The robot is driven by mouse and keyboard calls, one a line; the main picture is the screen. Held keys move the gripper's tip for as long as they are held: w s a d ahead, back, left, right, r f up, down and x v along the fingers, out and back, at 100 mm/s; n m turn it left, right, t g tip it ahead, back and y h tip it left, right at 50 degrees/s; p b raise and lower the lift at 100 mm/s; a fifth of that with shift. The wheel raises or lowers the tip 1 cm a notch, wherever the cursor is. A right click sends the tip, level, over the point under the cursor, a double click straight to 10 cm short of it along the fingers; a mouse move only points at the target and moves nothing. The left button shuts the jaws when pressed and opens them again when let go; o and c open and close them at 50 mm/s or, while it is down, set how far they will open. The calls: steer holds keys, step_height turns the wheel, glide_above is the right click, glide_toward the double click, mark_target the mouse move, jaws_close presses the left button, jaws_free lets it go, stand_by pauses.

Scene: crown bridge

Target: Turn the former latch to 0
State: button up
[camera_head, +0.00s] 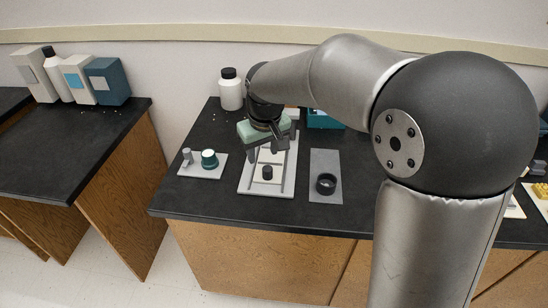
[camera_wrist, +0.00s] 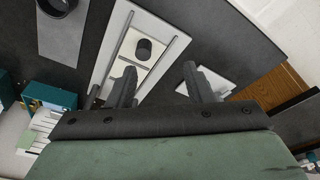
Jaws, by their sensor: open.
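A pale frame (camera_head: 244,186) with raised side rails lies on the dark bench, with a white insert and a short black cylinder (camera_head: 267,172) standing in it. The frame also shows in the wrist view, with the black cylinder (camera_wrist: 143,49) beyond my fingers. I cannot tell which part is the former latch, and no 0 mark is legible. My gripper (camera_head: 265,153) is above the rear part of the frame, pointing down. In the wrist view its two fingers (camera_wrist: 161,84) are wide apart with nothing held between them. My gripper hides part of the frame's far end.
Right is a grey plate (camera_head: 324,160) bearing a black ring (camera_head: 326,184). A white bottle (camera_head: 231,92) stands behind. The front bench strip is clear.

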steer(key=shift+s+d+f+m, duration=0.2)
steer(key=shift+s+d+m, duration=0.1)
steer(key=shift+s+d, duration=0.8)
steer(key=shift+w, duration=0.15)
steer(key=s+d+f+m, duration=0.1)
steer(key=s+d, duration=0.3)
steer(key=s, duration=0.3)
steer(key=s+d+f+m+g, duration=0.1)
steer(key=s+d+m, duration=0.1)
steer(key=s+d, duration=0.3)
steer(key=s+d+f+m+g+p, duration=0.1)
steer(key=s+d, duration=0.3)
steer(key=s, duration=0.7)
steer(key=shift+d+m, duration=0.3)
